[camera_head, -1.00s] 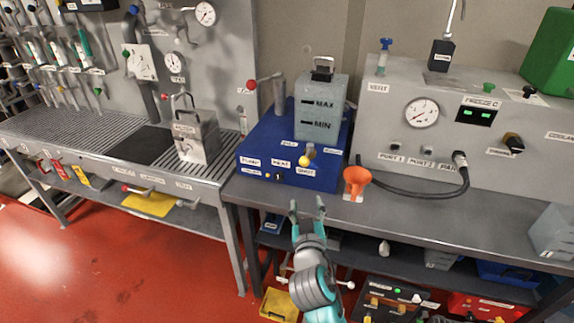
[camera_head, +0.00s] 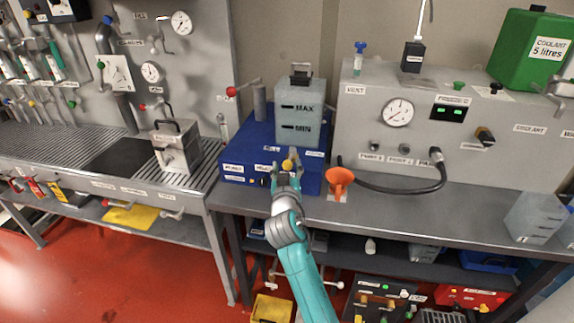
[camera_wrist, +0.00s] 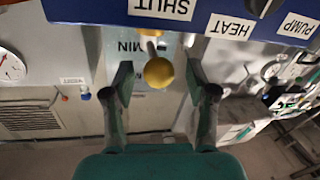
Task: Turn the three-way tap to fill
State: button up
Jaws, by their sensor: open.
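The tap's yellow ball-ended handle (camera_head: 289,165) is on the front of the blue unit (camera_head: 232,150), below the grey tank (camera_head: 300,112). In the wrist view, the yellow ball (camera_wrist: 158,73) lies between my gripper's fingers, with a gap on each side. A SHUT label (camera_wrist: 161,8), upside down there, is beside the tap. My gripper (camera_head: 285,180) is open and reaches up to the handle from the front. In the head view it hides the unit's front below the ball. Small labels flank the tap; their words are hard to read.
An orange funnel (camera_head: 340,178) stands just right of the blue unit. A black hose (camera_head: 400,190) curves over the bench behind it. PUMP (camera_wrist: 299,25) and HEAT (camera_wrist: 230,25) labels show in the wrist view.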

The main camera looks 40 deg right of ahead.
jog(key=shift+x, duration=0.8)
grip_shut()
